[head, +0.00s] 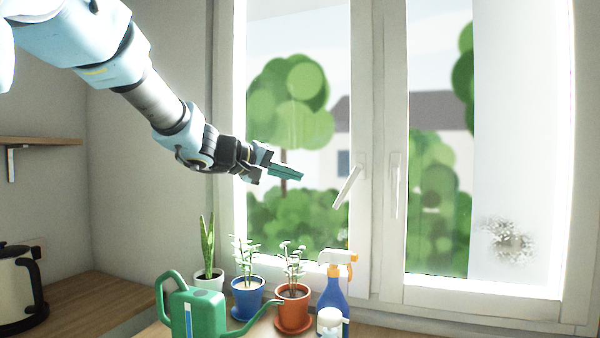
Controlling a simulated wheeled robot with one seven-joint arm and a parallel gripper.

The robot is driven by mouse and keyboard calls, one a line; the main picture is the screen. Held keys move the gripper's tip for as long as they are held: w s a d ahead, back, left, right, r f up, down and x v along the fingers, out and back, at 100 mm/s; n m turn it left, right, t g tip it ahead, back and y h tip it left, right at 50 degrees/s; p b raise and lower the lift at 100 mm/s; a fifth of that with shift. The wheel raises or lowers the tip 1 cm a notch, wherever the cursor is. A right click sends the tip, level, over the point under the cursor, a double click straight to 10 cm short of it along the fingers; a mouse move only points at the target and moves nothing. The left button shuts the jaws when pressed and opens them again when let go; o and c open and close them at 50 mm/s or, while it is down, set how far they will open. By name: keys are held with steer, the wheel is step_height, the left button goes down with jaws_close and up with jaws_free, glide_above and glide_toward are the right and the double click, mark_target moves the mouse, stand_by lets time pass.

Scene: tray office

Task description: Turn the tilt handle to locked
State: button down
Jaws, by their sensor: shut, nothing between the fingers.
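Two white handles show on the window frame. The left handle (347,187) sits tilted, running from its mount at upper right down to lower left. The right handle (395,186) hangs straight down on its own sash. I cannot tell from a label which one is the tilt handle. My gripper (298,174), with teal fingers, is shut and empty. In the picture it is to the left of the tilted handle, with a gap between them. Its depth from the window is hard to judge.
A kettle (15,290) is at far left. Space around the handles looks clear.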

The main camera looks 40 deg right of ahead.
mark_target(343, 196)
steer(key=s+d+f, duration=0.2)
steer(key=d+f, duration=0.1)
steer(key=d, duration=0.6)
steer(key=shift+d+f, duration=0.25)
steer(key=shift+f, duration=0.15)
steer(key=shift+s+d+f+n+h, duration=0.1)
steer(key=shift+s+f+n+h, duration=0.2)
steer(key=shift+n, duration=0.1)
steer(key=shift+s+d+f+n+g+h+p, duration=0.4)
steer(key=shift+s+f+n+h+p, duration=0.2)
steer(key=shift+n+h, duration=0.15)
steer(key=shift+s+d+f+n+h, duration=0.25)
steer(key=shift+s+n+h, duration=0.1)
steer(key=shift+n, duration=0.25)
steer(key=shift+s+d+f+n+h, duration=0.2)
steer(key=shift+s+n+h, duration=0.1)
steer(key=shift+n, duration=0.25)
steer(key=shift+p, duration=0.3)
